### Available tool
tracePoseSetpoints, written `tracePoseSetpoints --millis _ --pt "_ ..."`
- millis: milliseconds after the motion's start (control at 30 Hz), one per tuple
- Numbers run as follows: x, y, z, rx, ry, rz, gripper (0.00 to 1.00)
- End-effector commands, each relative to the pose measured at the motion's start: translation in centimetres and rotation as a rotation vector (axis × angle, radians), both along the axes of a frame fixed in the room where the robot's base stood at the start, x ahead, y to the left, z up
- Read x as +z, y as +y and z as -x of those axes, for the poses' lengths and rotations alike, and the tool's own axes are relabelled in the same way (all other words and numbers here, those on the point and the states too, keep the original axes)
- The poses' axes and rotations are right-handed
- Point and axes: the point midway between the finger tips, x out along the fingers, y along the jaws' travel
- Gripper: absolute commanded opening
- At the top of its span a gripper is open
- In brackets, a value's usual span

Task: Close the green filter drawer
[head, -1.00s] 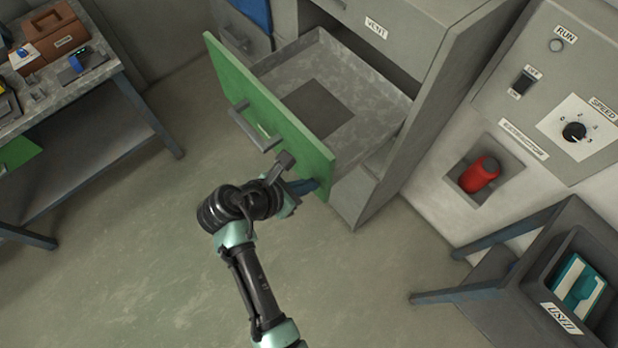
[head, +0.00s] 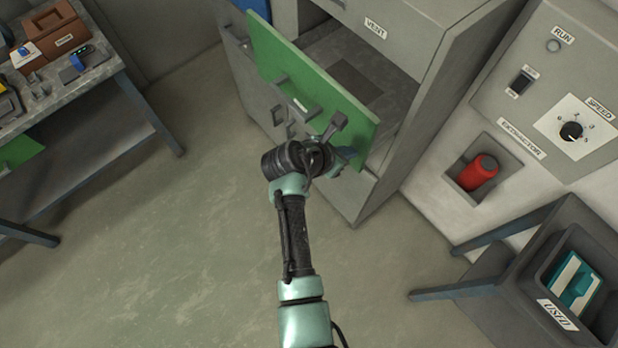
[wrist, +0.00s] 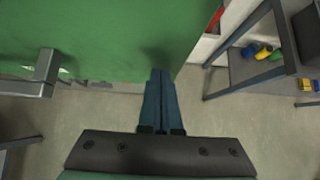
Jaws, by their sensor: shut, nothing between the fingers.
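The green filter drawer (head: 298,88) stands partly open from the grey cabinet, its green front facing my arm and its grey handle (head: 295,99) on that front. Part of the drawer's inside shows behind the front. My gripper (head: 347,156) is shut and empty at the lower right part of the green front. In the wrist view the shut fingers (wrist: 161,92) reach the lower edge of the green front (wrist: 110,30), right of the handle (wrist: 42,72). They look in contact or nearly so; I cannot tell exactly.
The grey cabinet (head: 415,50) has a drawer labelled VENT above. A wall panel (head: 560,80) with switch and dial is at the right, above a red knob (head: 478,172). A USED bin (head: 605,262) stands lower right, a workbench (head: 60,85) at left. The floor between is clear.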

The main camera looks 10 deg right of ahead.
Motion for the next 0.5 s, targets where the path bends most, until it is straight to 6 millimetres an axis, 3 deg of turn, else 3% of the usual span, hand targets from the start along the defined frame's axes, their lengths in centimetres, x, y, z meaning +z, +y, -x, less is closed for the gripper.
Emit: tracePoseSetpoints --millis 33,200,500 --pt "0.0 -1.7 -0.9 -0.009 -0.004 0.0 0.0" --pt "-0.2 -5.9 -3.3 -0.007 -0.005 0.0 0.0" --pt "-0.2 -10.6 -6.1 -0.003 -0.002 0.0 0.0"
